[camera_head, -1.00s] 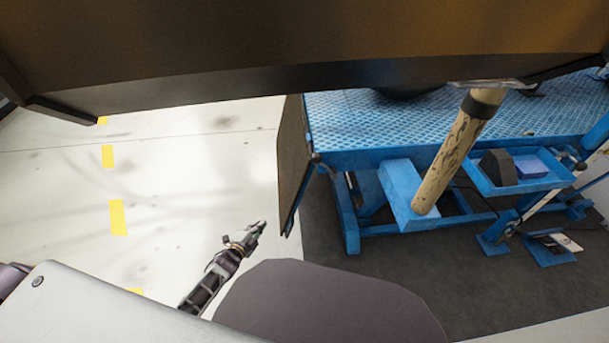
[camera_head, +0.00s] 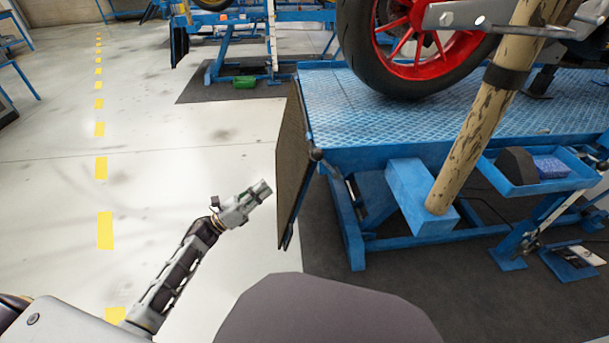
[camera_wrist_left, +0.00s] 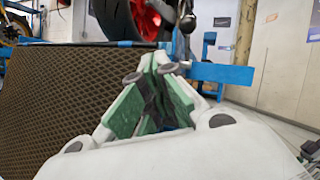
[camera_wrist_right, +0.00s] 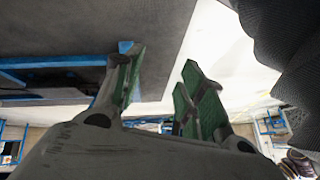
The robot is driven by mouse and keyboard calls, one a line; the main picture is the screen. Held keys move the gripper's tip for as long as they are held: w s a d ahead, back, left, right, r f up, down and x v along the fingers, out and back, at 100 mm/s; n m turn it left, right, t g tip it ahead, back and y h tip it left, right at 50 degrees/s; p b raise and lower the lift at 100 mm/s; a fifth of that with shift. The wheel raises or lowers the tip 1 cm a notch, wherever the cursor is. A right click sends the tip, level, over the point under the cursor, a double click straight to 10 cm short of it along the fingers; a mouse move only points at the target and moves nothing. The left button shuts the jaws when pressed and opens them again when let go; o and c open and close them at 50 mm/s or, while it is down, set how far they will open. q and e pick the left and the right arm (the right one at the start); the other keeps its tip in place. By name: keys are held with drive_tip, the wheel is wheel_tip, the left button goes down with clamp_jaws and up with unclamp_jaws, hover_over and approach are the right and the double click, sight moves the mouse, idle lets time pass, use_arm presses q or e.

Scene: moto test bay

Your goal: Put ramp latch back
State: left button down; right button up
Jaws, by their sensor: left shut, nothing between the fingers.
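A dark ball knob, which looks like the ramp latch (camera_head: 316,154), sits at the near left corner of the blue lift table, by the top of the ramp plate (camera_head: 290,165). The ramp plate hangs steeply down at the table's left end. A dark ball also shows in the left wrist view (camera_wrist_left: 187,23), above and beyond the fingertips. My left gripper (camera_head: 264,188) is shut and empty, left of the ramp plate and apart from the knob. My right gripper (camera_wrist_right: 163,75) is open and empty beneath a grey surface; it is not seen in the head view.
The blue lift table (camera_head: 350,110) carries a motorcycle with a red-rimmed wheel (camera_head: 415,45). A worn tan pole (camera_head: 475,135) leans in front of it. A blue tray (camera_head: 535,185) holds a dark block and a blue one. White floor to the left is clear.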

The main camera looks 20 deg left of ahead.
sight(326, 163)
use_arm(q)
drive_tip(key=m+g+h, duration=0.1)
drive_tip(key=m, duration=0.1)
drive_tip(key=s+d+r+m+g+h, duration=0.1)
drive_tip(key=m, duration=0.1)
drive_tip(key=s+m+g+h+b, duration=0.1)
drive_tip(key=shift+s+d+r+m, duration=0.1)
drive_tip(key=shift+d+r+m, duration=0.1)
drive_tip(key=shift+r+m, duration=0.2)
use_arm(e)
drive_tip(key=shift+a+r, duration=0.35)
drive_tip(key=shift+r, duration=0.5)
